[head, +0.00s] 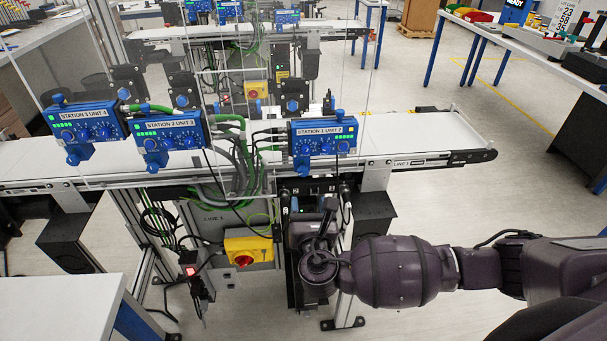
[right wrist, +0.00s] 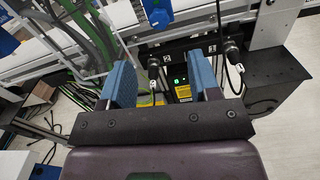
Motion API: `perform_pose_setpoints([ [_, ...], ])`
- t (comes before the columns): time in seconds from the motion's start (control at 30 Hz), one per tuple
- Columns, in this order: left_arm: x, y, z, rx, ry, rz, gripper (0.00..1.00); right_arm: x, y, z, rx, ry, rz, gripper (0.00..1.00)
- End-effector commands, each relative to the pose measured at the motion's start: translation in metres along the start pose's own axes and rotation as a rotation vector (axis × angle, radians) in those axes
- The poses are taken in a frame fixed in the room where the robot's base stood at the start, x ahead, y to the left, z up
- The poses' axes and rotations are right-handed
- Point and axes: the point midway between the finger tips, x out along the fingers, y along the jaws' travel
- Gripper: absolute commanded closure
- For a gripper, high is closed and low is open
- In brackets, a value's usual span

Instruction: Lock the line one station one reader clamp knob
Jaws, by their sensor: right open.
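The station 1 unit (head: 322,137) is a blue box with dials and green lights above the line 1 conveyor. A blue knob (head: 302,164) hangs below its left side. A blue part (right wrist: 158,12), seemingly this knob, shows at the top of the right wrist view. I cannot tell which knob is the reader clamp knob, or whether it is locked. My right gripper (head: 312,212) is below the station 1 unit, at the conveyor's front side. In the right wrist view its blue fingers (right wrist: 163,82) are apart with nothing gripped. My left gripper is not in view.
Black cylindrical fittings (right wrist: 233,50) with cables sit on a rail beyond my fingers. A small box with a green light (right wrist: 180,83) shows between them. Green and grey hoses (head: 240,165) hang left. A yellow box with a red switch (head: 248,250) stands left of my gripper.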

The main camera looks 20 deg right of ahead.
Motion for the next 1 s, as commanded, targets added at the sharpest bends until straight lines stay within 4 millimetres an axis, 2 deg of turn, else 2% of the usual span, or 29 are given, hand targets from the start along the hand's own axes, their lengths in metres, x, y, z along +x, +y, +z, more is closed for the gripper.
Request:
perform_pose_setpoints([
  [0.23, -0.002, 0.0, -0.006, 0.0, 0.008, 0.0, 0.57, 0.018, 0.001, 0.001, -0.018, 0.0, 0.001, 0.44],
  [0.7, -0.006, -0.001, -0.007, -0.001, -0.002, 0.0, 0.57, 0.092, 0.001, 0.0, -0.014, 0.002, 0.002, 0.44],
  [1.0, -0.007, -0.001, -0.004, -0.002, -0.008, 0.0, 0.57, 0.108, 0.001, -0.001, -0.012, 0.004, 0.002, 0.44],
])
